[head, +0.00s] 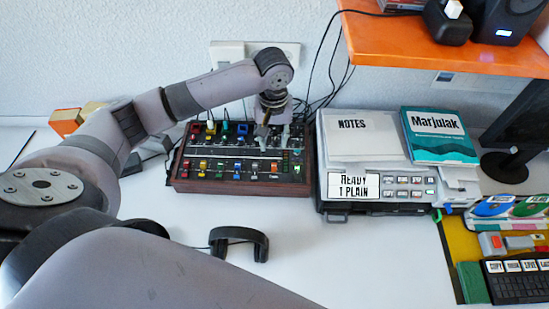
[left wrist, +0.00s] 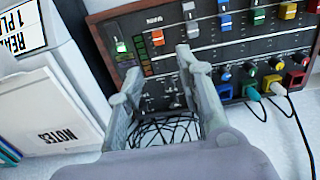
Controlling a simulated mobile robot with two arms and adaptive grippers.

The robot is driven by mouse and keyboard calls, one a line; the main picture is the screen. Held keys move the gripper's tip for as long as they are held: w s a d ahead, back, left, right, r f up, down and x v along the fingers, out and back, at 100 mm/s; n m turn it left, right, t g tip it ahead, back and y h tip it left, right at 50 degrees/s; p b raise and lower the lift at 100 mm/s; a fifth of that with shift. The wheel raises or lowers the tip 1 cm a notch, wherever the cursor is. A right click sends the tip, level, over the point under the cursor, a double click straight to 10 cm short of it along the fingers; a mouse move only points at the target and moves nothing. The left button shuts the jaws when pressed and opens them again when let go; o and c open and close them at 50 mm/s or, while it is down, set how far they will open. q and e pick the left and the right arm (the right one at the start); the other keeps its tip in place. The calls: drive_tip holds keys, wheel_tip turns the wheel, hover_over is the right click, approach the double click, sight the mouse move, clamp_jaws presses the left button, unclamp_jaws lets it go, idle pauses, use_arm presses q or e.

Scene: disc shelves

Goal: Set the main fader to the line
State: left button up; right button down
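The mixing console (head: 240,185) is a dark panel with wooden sides, standing on the table below the wall. It carries coloured fader caps, knobs and buttons. My left gripper (head: 273,138) is above its right part, pointing down. In the left wrist view the console is turned around, and the left gripper (left wrist: 157,66) is open with nothing between its fingers. The line is too small to make out. My right gripper is out of view.
A grey device (head: 375,190) with papers and a teal book (head: 440,135) stands close to the console's right. Headphones (head: 240,240) lie in front. Cables (left wrist: 300,125) run from the console. An orange shelf (head: 450,45) overhangs at upper right. The front table is mostly clear.

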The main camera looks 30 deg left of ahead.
sight(274, 163)
use_arm(q)
wheel_tip(274, 163, down, 11)
drive_tip(key=shift+w+r+p, duration=0.1)
drive_tip(key=shift+p, duration=0.2)
drive_tip(key=shift+c, duration=0.5)
clamp_jaws()
drive_tip(key=shift+w, duration=0.1)
